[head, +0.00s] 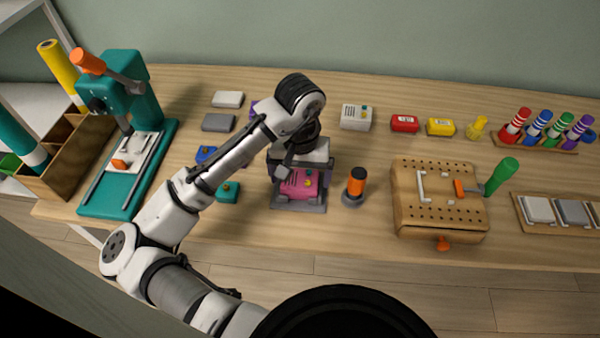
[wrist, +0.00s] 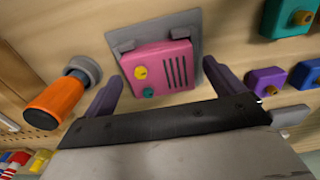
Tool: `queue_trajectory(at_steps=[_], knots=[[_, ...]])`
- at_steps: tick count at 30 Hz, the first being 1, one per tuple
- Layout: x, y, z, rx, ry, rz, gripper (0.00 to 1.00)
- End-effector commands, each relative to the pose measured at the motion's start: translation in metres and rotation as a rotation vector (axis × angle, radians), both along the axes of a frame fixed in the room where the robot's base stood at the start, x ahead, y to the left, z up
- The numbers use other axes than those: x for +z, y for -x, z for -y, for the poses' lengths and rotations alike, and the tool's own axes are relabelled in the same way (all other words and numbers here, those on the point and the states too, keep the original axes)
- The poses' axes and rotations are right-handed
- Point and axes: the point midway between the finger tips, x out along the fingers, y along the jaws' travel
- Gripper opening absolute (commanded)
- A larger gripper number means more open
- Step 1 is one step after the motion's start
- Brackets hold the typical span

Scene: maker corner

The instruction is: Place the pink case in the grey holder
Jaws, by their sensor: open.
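The pink case (head: 298,184) sits in the grey holder (head: 299,207), on the table in the middle of the head view. It has dark slots and a yellow and a teal knob. In the wrist view the pink case (wrist: 160,68) lies within the grey holder (wrist: 150,31), between its raised corners. Whether it is fully seated I cannot tell. My gripper (wrist: 166,92) is open, with one finger on each side of the case and apparent gaps between. In the head view my gripper (head: 298,172) is directly over the case and partly hides it.
An orange-topped knob (head: 355,187) stands close to the right of the holder. A teal case (head: 228,192) and a blue case (head: 206,154) lie to the left. A wooden pegboard block (head: 438,222) is further right, and a teal press (head: 125,200) is far left.

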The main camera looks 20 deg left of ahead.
Motion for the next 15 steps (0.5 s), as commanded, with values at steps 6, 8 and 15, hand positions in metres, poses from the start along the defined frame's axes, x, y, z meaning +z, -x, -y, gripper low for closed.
queue_trajectory(at_steps=[6, 8, 15], knots=[[0.027, -0.001, 0.0, -0.002, -0.003, 0.003, 0.94], [0.04, -0.001, -0.001, 0.0, -0.006, 0.002, 0.94], [0.09, 0.0, -0.001, 0.0, -0.005, 0.002, 0.94]])
